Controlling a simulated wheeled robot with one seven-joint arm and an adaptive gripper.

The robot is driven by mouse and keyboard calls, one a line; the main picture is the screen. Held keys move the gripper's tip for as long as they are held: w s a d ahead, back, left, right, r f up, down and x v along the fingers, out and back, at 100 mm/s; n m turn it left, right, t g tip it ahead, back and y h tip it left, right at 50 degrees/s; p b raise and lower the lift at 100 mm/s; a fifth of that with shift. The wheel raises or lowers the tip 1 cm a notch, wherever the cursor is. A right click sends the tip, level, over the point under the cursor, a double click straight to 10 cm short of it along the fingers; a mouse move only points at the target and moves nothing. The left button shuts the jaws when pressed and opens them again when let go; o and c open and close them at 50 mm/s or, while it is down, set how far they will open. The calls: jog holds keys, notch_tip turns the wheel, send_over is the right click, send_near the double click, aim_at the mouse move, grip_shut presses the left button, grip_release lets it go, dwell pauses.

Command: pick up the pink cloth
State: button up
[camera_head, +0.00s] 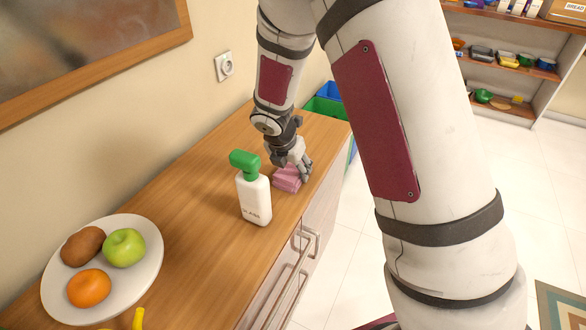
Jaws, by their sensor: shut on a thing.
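The pink cloth (287,180) lies as a small folded pad on the wooden counter, near its right edge. My gripper (303,177) reaches down onto the cloth from above, with its fingers at the cloth's right part. The gripper is shut on the cloth, which looks to be still at counter height. The fingers hide part of the cloth.
A white spray bottle with a green top (254,195) stands close in front of the cloth. A white plate (143,275) with a kiwi, green apple and orange is at the left front. Green (327,106) and blue (328,90) bins are behind the counter (195,215).

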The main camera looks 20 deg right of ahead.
aim_at(293, 166)
jog(key=shift+r, duration=0.65)
notch_tip(293, 166, up, 2)
jog(key=shift+r+p, duration=0.15)
jog(key=shift+p, duration=0.2)
jog(key=s+d+r+b, duration=0.1)
jog(key=s+d, duration=0.2)
jog(key=s, duration=1.2)
jog(key=shift+s+r, duration=0.2)
jog(key=shift+s, duration=0.15)
jog(key=shift+d, duration=0.1)
